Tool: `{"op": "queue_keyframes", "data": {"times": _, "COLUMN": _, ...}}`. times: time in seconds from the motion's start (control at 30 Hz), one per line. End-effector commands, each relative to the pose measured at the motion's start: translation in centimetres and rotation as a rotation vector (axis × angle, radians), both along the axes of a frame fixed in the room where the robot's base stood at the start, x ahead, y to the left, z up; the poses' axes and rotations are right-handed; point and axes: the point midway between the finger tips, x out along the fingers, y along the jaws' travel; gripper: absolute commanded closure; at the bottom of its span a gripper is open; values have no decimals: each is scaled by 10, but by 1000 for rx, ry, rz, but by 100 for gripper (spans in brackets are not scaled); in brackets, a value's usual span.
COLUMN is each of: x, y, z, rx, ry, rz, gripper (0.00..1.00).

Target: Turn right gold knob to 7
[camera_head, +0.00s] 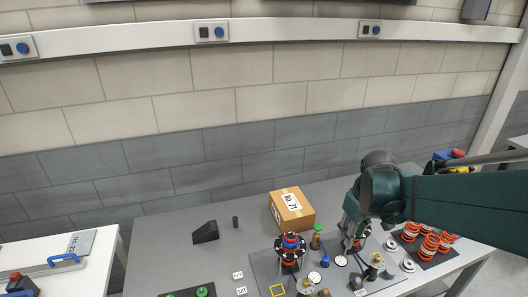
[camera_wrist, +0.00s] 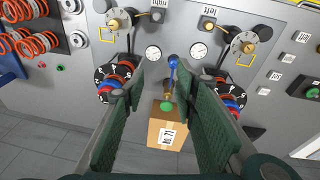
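In the wrist view, which is turned around from the head view, two round pale dials carry gold knobs. The right gold knob (camera_wrist: 113,23) is at upper left there, and the other gold knob (camera_wrist: 248,46) is at upper right. In the head view the right gold knob (camera_head: 376,257) is small near the bench front, below my arm. My gripper (camera_wrist: 166,90) is open, its two green fingers spread wide with nothing held. It is above the panel, apart from both knobs. The dial numbers are too small to read surely.
Two black, red and blue stacked dials (camera_wrist: 118,82) (camera_wrist: 222,92) stand beside the fingers. A cardboard box (camera_head: 292,210) stands behind. Orange springs (camera_head: 429,243) are on the right. The bench's left part is mostly clear.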

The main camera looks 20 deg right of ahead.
Motion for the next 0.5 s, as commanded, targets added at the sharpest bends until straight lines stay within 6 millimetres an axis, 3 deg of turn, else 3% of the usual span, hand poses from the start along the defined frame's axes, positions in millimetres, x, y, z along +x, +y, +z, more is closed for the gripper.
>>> {"op": "queue_keyframes", "data": {"times": 0.5, "x": -22, "y": -92, "z": -29, "rx": 59, "ry": 139, "rz": 38, "gripper": 71}}
